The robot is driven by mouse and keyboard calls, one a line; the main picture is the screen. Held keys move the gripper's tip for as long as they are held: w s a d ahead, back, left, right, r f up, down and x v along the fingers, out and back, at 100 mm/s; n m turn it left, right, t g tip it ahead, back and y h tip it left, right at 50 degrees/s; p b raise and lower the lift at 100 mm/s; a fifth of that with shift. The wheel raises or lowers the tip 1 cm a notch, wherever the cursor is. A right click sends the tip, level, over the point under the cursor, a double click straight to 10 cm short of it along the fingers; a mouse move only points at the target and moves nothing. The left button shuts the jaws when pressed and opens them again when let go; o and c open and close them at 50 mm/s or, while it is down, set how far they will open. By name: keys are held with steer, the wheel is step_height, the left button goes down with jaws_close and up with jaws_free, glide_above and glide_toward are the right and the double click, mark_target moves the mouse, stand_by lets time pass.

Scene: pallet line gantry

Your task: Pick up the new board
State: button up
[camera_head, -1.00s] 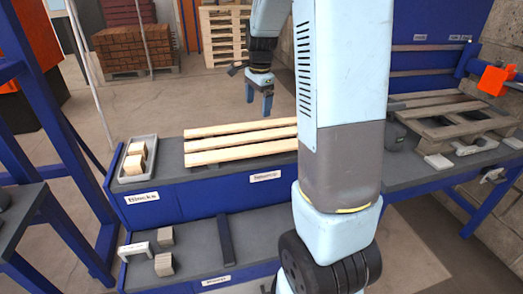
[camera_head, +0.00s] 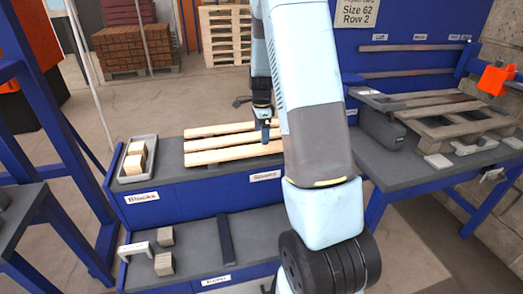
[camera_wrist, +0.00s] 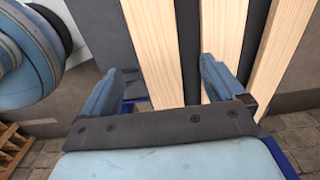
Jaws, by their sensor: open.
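Several pale new boards, three in view (camera_head: 222,142), lie side by side on the dark shelf top at the centre in the head view. My gripper (camera_head: 265,135) is over their right part, partly hidden by my arm. In the wrist view my gripper (camera_wrist: 162,68) is open and empty, with its fingers apart. The leftmost board (camera_wrist: 155,50) lies between the fingers. The middle board (camera_wrist: 222,38) is by the right fingertip, and another board (camera_wrist: 281,55) is further right. I cannot tell the height of the fingertips above the boards.
A grey tray of blocks (camera_head: 153,174) stands left of the boards. The lower shelf holds loose blocks (camera_head: 165,236) and a dark bar (camera_head: 225,240). A worn pallet (camera_head: 455,119) lies on the right bench. Blue frame posts (camera_head: 45,100) stand at left.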

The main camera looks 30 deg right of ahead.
mark_target(262, 147)
steer(key=shift+s+d+f, duration=0.1)
steer(key=shift+f, duration=1.4)
steer(key=shift+s+f, duration=0.1)
steer(key=shift+f, duration=1.35)
steer(key=shift+c, duration=0.3)
steer(key=c, duration=1.2)
steer(key=shift+c, duration=0.3)
steer(key=shift+r, duration=0.15)
